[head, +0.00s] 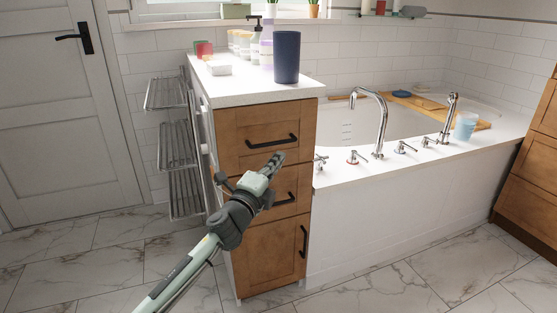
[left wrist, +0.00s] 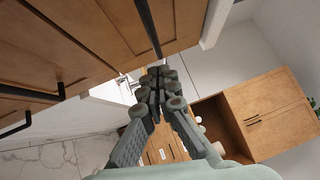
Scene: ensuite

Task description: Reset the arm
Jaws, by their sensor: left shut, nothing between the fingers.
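My left gripper (head: 274,161) is in front of the wooden drawer cabinet (head: 262,242), close to its upper drawers. Its fingers are shut and empty. The left arm reaches up from the bottom left of the head view. In the left wrist view the shut fingers (left wrist: 156,82) point away from the camera, with wooden drawer fronts and dark handles beside them. I cannot tell whether the fingers touch the cabinet. My right gripper is not in view.
The cabinet's white top holds a dark blue cup (head: 286,57) and several bottles. A towel rack (head: 180,145) is at its left. The bathtub (head: 400,200) with chrome taps is at its right. Marble floor (head: 110,262) in front looks clear. A white door (head: 60,110) is at the left.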

